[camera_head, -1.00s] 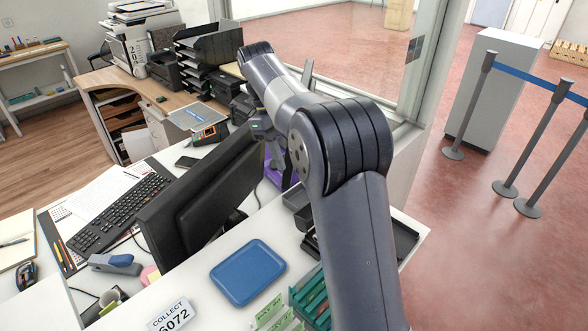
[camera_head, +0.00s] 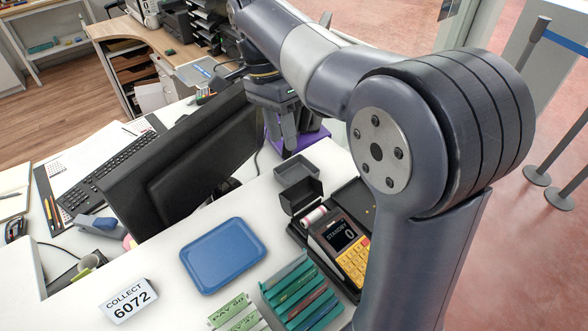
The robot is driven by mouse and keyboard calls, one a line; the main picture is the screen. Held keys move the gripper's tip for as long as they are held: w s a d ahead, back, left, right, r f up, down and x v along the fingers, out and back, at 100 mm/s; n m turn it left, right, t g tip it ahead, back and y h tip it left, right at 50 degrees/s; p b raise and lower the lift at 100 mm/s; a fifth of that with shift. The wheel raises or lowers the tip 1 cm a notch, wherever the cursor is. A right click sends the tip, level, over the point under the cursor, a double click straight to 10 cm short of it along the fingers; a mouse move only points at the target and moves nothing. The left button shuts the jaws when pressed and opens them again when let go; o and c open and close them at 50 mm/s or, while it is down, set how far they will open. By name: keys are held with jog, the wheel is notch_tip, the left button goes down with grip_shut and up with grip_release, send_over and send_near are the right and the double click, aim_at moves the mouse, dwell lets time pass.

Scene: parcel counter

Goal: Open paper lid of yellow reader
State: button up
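The yellow reader (camera_head: 347,252) stands on the counter, partly behind my arm. It has yellow keys and a dark screen reading STANDBY 0. At its far end a pale paper roll (camera_head: 314,215) shows. A dark flap (camera_head: 299,194) stands raised just behind the roll and looks like the paper lid, swung up. My gripper (camera_head: 282,140) hangs fingers down beyond the reader, past the grey box and apart from the flap. Its fingers overlap a purple thing behind, so their gap is unclear. I see nothing held.
A small grey open box (camera_head: 296,170) stands between the flap and my gripper. The black monitor (camera_head: 180,165) rises on the left.

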aim_at(293, 183)
jog(key=x, duration=0.9)
jog(key=shift+s+d+f, duration=0.1)
jog(key=shift+d+f, duration=0.05)
jog(key=shift+f, duration=0.1)
jog(key=shift+c, duration=0.5)
grip_shut()
